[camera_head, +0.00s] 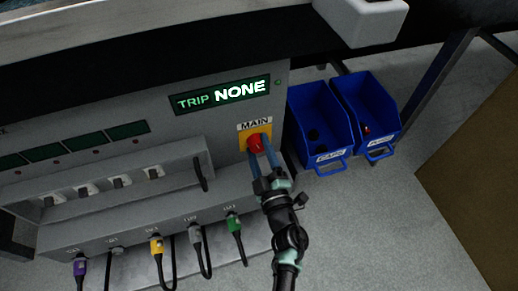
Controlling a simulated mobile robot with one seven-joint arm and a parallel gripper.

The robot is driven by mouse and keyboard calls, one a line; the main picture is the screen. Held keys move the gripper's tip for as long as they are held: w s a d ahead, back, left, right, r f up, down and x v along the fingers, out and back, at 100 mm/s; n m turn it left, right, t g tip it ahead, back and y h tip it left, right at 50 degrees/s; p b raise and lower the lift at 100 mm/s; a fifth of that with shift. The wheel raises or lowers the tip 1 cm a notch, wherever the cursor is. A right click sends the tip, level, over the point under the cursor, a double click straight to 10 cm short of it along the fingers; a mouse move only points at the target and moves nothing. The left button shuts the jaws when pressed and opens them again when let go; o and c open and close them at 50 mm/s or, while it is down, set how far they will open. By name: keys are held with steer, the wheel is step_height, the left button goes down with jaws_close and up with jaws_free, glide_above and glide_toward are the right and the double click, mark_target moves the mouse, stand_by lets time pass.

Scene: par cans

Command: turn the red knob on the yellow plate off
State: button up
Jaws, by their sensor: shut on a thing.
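The red knob (255,143) sits on the yellow plate (243,139) under the label "MAIN" on the front of a grey panel. My gripper (258,150) reaches up to it from below, with its two blue fingers on either side of the knob. The fingers are shut on the knob and cover part of it and of the plate. The knob's exact angle is too small to tell. A green display (223,95) above it reads "TRIP NONE".
Two blue bins (319,122) stand right of the panel, with small dark and red items inside. Several coloured connectors with black cables (235,225) hang along the panel's lower edge. A row of small switches (119,181) is at the left. A brown board (475,180) is at the far right.

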steer(key=n, duration=0.5)
steer(key=shift+f+y+b, duration=0.1)
steer(key=shift+y+b, duration=0.2)
steer(key=shift+b, duration=0.1)
steer(key=shift+n, duration=0.4)
steer(key=o, duration=1.4)
steer(key=shift+c, duration=0.2)
steer(key=p+v, duration=0.5)
steer(key=v, duration=0.8)
steer(key=shift+s, duration=0.1)
